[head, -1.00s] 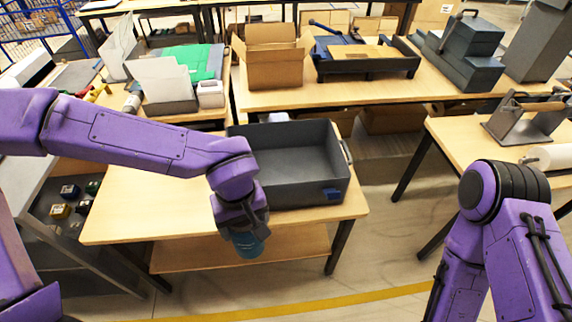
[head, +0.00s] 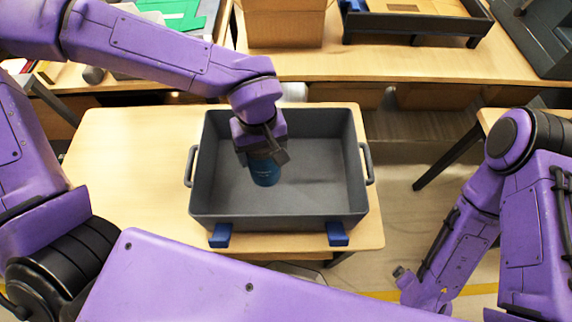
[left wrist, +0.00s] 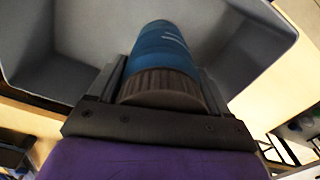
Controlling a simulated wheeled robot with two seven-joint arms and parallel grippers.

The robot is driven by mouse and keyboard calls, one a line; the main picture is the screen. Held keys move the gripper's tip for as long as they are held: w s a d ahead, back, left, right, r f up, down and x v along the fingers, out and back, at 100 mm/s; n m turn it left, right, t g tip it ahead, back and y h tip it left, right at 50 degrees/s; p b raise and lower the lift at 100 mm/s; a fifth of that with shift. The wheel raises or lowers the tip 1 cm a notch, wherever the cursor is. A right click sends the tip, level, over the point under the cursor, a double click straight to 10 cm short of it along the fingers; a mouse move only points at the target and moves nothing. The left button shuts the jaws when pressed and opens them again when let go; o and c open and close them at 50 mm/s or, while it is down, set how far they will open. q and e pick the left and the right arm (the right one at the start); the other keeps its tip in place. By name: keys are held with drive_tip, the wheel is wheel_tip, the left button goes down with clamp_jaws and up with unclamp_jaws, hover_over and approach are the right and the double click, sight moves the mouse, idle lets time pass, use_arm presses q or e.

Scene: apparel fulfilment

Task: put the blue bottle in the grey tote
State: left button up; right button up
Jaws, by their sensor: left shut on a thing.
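The blue bottle (head: 264,173) hangs below my left gripper (head: 263,152) in the head view. My left gripper is shut on it near its dark ribbed cap. In the left wrist view the bottle (left wrist: 160,45) points away from the gripper (left wrist: 161,86), with the grey tote (left wrist: 225,45) around and beyond it. The grey tote (head: 340,215) stands on the wooden table, its inside looking empty. The bottle is over the tote's opening, toward its left half; whether it touches the floor of the tote I cannot tell. My right arm's end (head: 425,288) hangs low at right, its fingers unclear.
The wooden table (head: 120,165) is clear left of the tote. Blue tabs (head: 221,235) sit at the tote's front. A cardboard box (head: 285,25) and a dark tray (head: 415,25) stand on the bench behind. Floor shows to the right of the table.

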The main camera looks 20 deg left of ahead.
use_arm(q)
drive_tip(key=shift+w+f, duration=0.3)
drive_tip(key=shift+f, duration=0.25)
wheel_tip(320, 180, down, 9)
drive_tip(key=shift+f+b, duration=0.2)
drive_tip(key=shift+b, duration=0.6)
use_arm(e)
drive_tip(key=shift+w+f, duration=0.15)
drive_tip(key=shift+f, duration=0.4)
drive_tip(key=shift+w+f, duration=0.15)
drive_tip(key=shift+f, duration=0.4)
use_arm(q)
drive_tip(key=shift+s+f, duration=0.1)
drive_tip(key=shift+f, duration=0.05)
drive_tip(key=o, duration=1.1)
drive_tip(key=shift+c, duration=0.2)
wheel_tip(320, 180, up, 12)
drive_tip(key=shift+r+p, duration=0.15)
drive_tip(key=shift+p, duration=0.85)
use_arm(e)
wheel_tip(320, 180, up, 2)
